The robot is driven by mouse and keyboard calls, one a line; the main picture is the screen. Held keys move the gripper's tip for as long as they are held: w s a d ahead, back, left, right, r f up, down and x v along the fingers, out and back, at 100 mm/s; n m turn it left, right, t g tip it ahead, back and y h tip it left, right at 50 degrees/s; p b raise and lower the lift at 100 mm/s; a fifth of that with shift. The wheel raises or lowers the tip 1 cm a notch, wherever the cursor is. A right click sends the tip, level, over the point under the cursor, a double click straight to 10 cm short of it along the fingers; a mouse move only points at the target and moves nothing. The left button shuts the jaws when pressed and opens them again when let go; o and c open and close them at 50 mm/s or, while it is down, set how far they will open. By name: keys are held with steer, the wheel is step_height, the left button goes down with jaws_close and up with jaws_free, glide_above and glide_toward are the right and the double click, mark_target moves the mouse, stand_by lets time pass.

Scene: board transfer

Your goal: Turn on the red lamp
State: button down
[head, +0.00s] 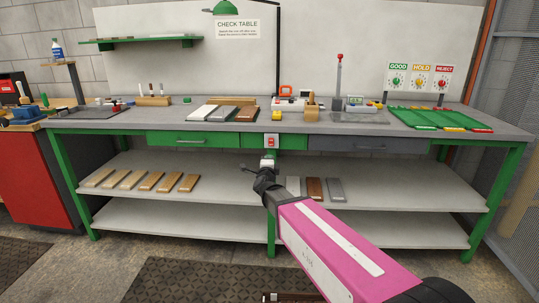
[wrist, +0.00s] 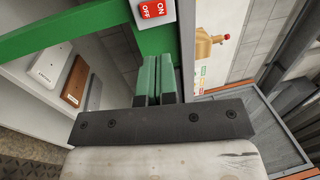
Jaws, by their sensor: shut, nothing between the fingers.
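A small switch plate (head: 271,141) sits on the green front rail of the workbench, between the drawers. In the wrist view it is a white-edged red rocker switch (wrist: 152,9) marked ON and OFF, cut by the top edge. My gripper (head: 268,163) is just below the switch in the head view, apart from it. In the wrist view my gripper (wrist: 157,77) has its fingers together and empty, pointing toward the green frame below the switch. A grey post with a red top (head: 340,57) stands on the bench; I cannot tell whether it is the red lamp.
The green-framed workbench (head: 152,129) carries boards, trays and tools. A green lamp shade (head: 222,10) hangs above it. The lower shelf (head: 228,177) holds several wooden boards at left and white, brown and grey ones near my arm. Free floor lies in front.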

mark_target(272, 140)
steer(key=w, duration=0.3)
steer(key=w+r, duration=0.1)
steer(key=w, duration=0.7)
steer(key=shift+w+d+r, duration=0.15)
steer(key=shift+w+r, duration=0.1)
steer(key=shift+r, duration=0.15)
steer(key=shift+w+r, duration=0.15)
steer(key=shift+w, duration=0.45)
steer(key=shift+w+r, duration=0.1)
steer(key=shift+w, duration=0.15)
steer(key=shift+d, duration=0.1)
steer(key=shift+s+r, duration=0.1)
steer(key=shift+s, duration=0.35)
steer(key=s+r, duration=0.2)
steer(key=s, duration=1.1)
steer(key=shift+a, duration=0.25)
